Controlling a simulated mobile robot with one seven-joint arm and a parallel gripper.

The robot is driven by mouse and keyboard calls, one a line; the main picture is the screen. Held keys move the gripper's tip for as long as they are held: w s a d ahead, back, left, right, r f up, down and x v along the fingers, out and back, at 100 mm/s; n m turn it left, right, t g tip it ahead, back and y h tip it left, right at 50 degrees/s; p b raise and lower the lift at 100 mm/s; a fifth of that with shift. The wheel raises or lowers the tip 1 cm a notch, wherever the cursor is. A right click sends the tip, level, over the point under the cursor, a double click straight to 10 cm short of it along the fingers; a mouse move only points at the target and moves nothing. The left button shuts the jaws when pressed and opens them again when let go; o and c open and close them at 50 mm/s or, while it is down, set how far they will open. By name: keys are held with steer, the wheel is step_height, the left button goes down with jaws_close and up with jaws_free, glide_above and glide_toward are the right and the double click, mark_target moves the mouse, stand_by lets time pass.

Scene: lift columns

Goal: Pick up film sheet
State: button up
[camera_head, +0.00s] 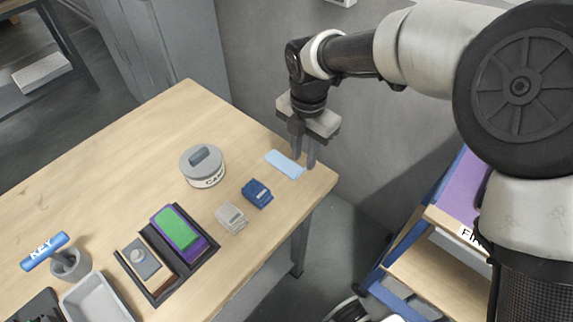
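The film sheet (283,164) is a thin light-blue strip lying flat near the right corner of the wooden table. My gripper (304,158) points down over the right end of the sheet. Its two fingers show apart, with a gap between them. One finger overlaps the sheet's right part in the picture, and the other shows to the right of it. I cannot tell whether the fingertips touch the sheet or the table.
A round grey lidded can (203,168), a dark blue block (257,193) and a pale grey block (231,217) stand nearby. A shelf cart (447,287) stands right of the table. The table's far left is clear.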

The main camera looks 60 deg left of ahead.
mark_target(302, 171)
steer(key=shift+s+a+f, duration=0.1)
steer(key=shift+f, duration=2.65)
jaws_close()
